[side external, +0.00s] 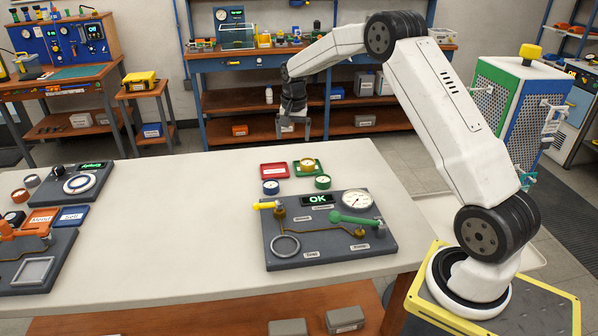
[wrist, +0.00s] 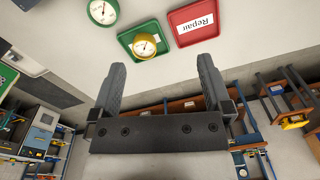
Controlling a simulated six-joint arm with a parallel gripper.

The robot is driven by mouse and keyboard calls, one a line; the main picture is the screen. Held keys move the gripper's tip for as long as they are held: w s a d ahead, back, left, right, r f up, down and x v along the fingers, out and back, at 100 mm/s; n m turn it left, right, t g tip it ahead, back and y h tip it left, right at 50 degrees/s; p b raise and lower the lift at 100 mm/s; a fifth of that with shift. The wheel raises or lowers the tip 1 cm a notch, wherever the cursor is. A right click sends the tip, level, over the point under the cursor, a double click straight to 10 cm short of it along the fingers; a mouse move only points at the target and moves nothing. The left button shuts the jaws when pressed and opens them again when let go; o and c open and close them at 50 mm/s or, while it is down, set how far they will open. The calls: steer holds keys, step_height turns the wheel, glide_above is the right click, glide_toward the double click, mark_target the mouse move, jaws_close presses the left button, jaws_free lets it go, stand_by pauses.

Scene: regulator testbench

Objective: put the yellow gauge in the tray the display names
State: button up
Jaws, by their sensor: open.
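The yellow gauge (side external: 307,163), round with a pale dial, sits in the green tray (side external: 317,172); both show in the wrist view, the gauge (wrist: 144,45) over the tray (wrist: 125,38). The red tray (side external: 274,170), labelled "Repair" in the wrist view (wrist: 180,17), is beside it and holds no gauge. The green tray's label is hidden. The display (side external: 318,199) on the dark test panel reads "OK" in green. My gripper (side external: 293,122) is open and empty, above and beyond the table's far edge, apart from the gauge; its spread fingers show in the wrist view (wrist: 162,82).
A blue gauge (side external: 271,187) and a green gauge (side external: 322,181) stand between the trays and the test panel (side external: 300,255). Another panel with orange and blue labelled trays (side external: 72,217) is at the left. The white table's middle (side external: 180,220) is clear.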

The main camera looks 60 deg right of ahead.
steer(key=s+a+n+t, duration=0.2)
steer(key=s+a+n, duration=1)
steer(key=s+a, duration=1)
steer(key=shift+s+a+f, duration=0.25)
steer(key=shift+s+f, duration=0.2)
steer(key=shift+s, duration=0.6)
